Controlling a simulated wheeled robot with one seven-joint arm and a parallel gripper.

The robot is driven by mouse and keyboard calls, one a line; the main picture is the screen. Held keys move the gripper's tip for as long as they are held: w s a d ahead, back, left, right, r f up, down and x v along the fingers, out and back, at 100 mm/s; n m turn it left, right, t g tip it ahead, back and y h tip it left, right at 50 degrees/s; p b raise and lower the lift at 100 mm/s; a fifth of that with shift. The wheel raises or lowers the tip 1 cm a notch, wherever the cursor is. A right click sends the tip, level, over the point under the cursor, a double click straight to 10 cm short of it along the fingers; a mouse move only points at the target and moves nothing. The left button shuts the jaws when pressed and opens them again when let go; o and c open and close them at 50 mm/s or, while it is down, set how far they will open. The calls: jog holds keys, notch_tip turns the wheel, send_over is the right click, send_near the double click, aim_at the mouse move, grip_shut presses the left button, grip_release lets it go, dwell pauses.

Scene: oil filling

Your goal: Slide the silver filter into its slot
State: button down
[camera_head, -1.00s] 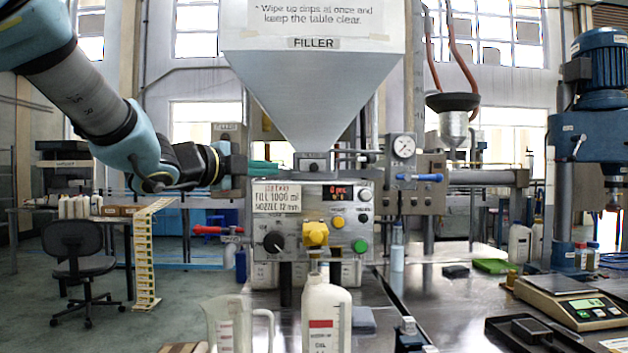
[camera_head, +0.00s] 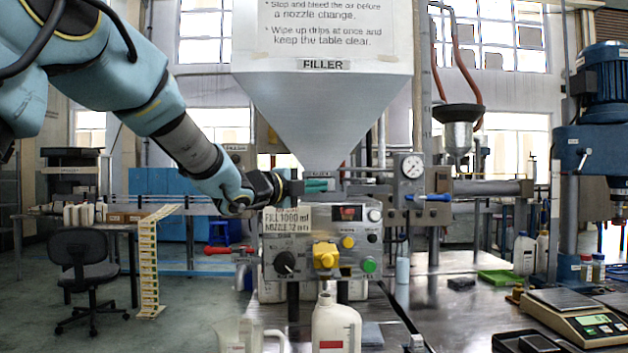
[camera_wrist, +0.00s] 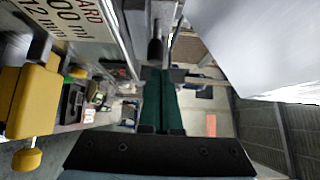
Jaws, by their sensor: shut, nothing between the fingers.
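My gripper (camera_head: 318,185) has green fingers and is at the bottom of the grey hopper (camera_head: 322,110), just above the filler's control panel. The fingers are shut with nothing between them. They also show shut in the wrist view (camera_wrist: 161,75), where a dark rounded knob or handle (camera_wrist: 155,48) lies just beyond the tips. A silver block (camera_head: 322,174) at the hopper's neck is partly hidden behind the fingers. I cannot tell whether it is the silver filter or the housing with its slot. I cannot see whether the fingertips touch it.
The yellow nozzle (camera_head: 326,255) projects from the panel above a white bottle (camera_head: 337,325). A red-handled valve (camera_head: 228,250) and a blue-handled valve (camera_head: 430,198) flank the panel. A scale (camera_head: 575,318) stands at right.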

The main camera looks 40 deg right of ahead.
jog(key=shift+w+d, duration=0.15)
jog(key=shift+w, duration=0.1)
jog(key=w+d, duration=0.2)
jog(key=w+d+p, duration=0.1)
jog(key=w+d, duration=0.1)
jog(key=w, duration=0.1)
jog(key=shift+w+d, duration=0.1)
jog(key=shift+w, duration=0.05)
dwell(0.3)
